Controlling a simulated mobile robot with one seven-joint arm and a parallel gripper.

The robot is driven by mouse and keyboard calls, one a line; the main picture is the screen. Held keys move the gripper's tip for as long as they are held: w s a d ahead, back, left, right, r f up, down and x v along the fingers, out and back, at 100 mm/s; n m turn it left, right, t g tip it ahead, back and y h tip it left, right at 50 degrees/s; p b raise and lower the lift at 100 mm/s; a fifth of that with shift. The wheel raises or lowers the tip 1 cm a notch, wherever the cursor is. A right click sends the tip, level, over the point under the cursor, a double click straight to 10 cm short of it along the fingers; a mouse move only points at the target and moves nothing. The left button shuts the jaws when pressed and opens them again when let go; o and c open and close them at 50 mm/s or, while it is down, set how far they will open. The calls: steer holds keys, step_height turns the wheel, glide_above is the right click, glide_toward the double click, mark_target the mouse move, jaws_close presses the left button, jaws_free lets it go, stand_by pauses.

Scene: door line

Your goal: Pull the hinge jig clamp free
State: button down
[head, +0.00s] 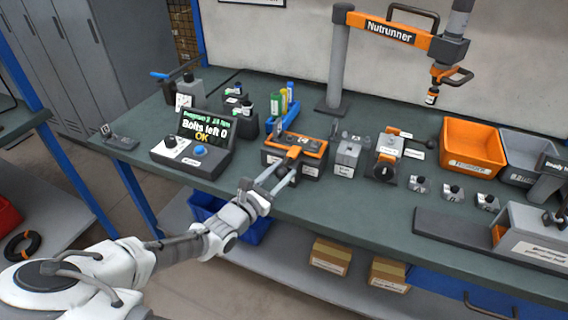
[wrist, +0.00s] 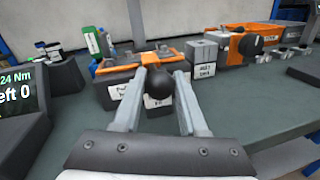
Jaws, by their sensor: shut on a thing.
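The hinge jig (head: 312,165) is a dark block with an orange top near the middle of the green bench. It also shows ahead in the wrist view (wrist: 110,70). The clamp has a round black knob (wrist: 161,92) at the jig's front side, and an orange bar (head: 294,152) shows on the jig's top in the head view. My gripper (head: 284,168) reaches in from the front edge. In the wrist view its two fingers (wrist: 162,78) are shut on the black knob. White labels on the jig front are partly hidden by the knob and fingers.
A screen unit (head: 204,138) reading "Bolts left 0 OK" stands left of the jig. A small grey block (head: 347,158) and an orange-grey fixture (head: 388,157) stand close on the right. A nutrunner arm (head: 390,30) overhangs behind. Bench space in front of the jig is clear.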

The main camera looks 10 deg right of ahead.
steer(key=shift+s+f, duration=0.1)
steer(key=shift+c, duration=2.3)
jaws_free()
steer(key=shift+a, duration=0.1)
steer(key=shift+s+a, duration=0.1)
steer(key=p+v, duration=0.2)
steer(key=v, duration=1.5)
steer(key=shift+s, duration=0.15)
